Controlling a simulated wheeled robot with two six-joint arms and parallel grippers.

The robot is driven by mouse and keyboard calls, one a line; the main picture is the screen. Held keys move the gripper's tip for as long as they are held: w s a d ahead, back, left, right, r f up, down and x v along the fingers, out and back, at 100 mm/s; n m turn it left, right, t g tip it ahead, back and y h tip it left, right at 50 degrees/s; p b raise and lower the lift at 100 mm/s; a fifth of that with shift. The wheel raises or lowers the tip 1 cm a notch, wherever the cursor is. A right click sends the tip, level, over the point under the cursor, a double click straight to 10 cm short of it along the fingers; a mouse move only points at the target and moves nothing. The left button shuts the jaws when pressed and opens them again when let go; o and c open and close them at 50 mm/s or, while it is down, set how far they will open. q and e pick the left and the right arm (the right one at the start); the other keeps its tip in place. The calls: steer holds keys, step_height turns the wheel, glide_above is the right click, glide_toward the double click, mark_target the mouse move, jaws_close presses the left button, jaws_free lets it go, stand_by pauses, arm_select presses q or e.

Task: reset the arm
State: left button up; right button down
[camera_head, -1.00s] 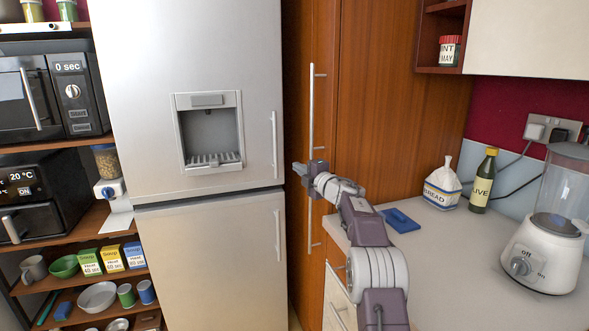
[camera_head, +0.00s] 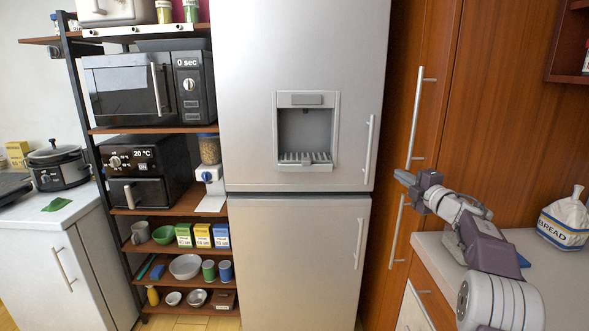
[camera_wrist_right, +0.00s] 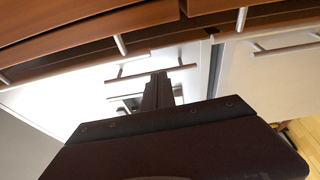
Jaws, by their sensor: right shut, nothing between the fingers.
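My right arm reaches in from the lower right in the head view. Its gripper (camera_head: 404,178) is shut and empty, pointing left in front of the tall wooden cabinet and to the right of the fridge. In the right wrist view the shut fingers (camera_wrist_right: 158,90) show dark at the middle, with cabinet handles beyond them. My left gripper is not in view.
The silver fridge (camera_head: 290,230) fills the middle. A tall wooden cabinet (camera_head: 480,110) stands behind my arm. A counter (camera_head: 570,265) with a bread bag (camera_head: 565,218) is at right. Shelves at left hold a microwave (camera_head: 125,88) and an air fryer (camera_head: 142,170).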

steer(key=s+a+r+m+y, duration=0.1)
steer(key=s+a+m, duration=0.1)
steer(key=a, duration=0.7)
steer(key=s+a+r+m, duration=0.1)
steer(key=a, duration=0.8)
steer(key=s+a+f+m+g+h, duration=0.15)
steer(key=s+f+m+g, duration=0.25)
steer(key=s+f+m, duration=0.5)
steer(key=s+a+f+m+g+h, duration=0.1)
steer(key=s+f+m+g+h, duration=0.2)
steer(key=s+f, duration=0.75)
steer(key=s+f+m+g, duration=0.6)
steer(key=s+f+g, duration=0.3)
steer(key=s+f, duration=0.85)
step_height(320, 180, up, 18)
steer(key=s+p, duration=0.1)
steer(key=p, duration=1.7)
steer(key=shift+s+d+r+g, duration=0.15)
steer(key=shift+g, duration=0.25)
